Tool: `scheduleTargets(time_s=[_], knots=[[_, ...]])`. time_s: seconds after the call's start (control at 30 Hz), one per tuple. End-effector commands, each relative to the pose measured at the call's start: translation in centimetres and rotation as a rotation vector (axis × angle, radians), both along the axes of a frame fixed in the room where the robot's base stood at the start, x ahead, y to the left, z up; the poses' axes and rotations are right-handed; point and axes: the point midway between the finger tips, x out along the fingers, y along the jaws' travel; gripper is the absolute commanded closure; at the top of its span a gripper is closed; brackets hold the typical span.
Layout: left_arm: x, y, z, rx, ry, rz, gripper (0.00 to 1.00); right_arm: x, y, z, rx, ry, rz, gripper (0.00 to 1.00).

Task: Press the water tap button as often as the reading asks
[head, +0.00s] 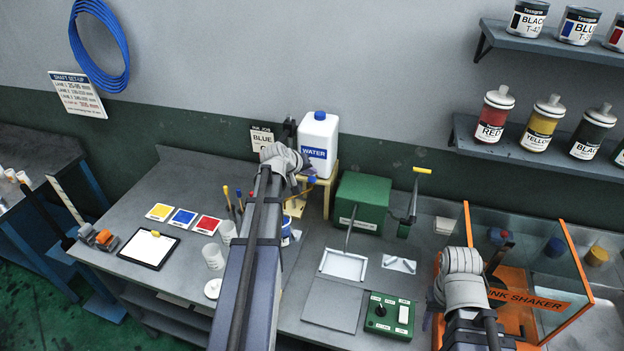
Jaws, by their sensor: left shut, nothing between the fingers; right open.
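The white water bottle (319,143) with a blue cap and a WATER label stands on a wooden stand (328,186) at the back of the bench. A small blue knob (311,181) shows below it, beside my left wrist; I cannot tell if it is the tap button. My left gripper (288,130) is shut and empty, just left of the bottle, partly covering a job card (262,139) that reads BLUE. My arm hides what lies under the tap. No clear number reading is legible. My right gripper (499,258) is open over the orange shaker's left side.
A green machine (360,203) with a crank stands right of the bottle. A green control box (389,315) is at the front. The glass-sided shaker (542,300) is at the right. Colour cards (184,217), a clipboard (149,248) and cups (213,256) lie left of my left arm.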

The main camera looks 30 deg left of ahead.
Motion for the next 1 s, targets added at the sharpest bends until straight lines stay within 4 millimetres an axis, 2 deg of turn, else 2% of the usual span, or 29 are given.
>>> scheduleTargets(time_s=[0.53,1.0], knots=[[0.00,0.00,-0.91,0.000,0.000,0.000,1.00,0.00,0.00,-0.92,0.000,0.000,0.000,0.50],[0.00,-0.01,-0.92,0.000,0.000,0.000,1.00,0.00,-0.01,-0.91,0.000,0.000,0.000,0.50]])
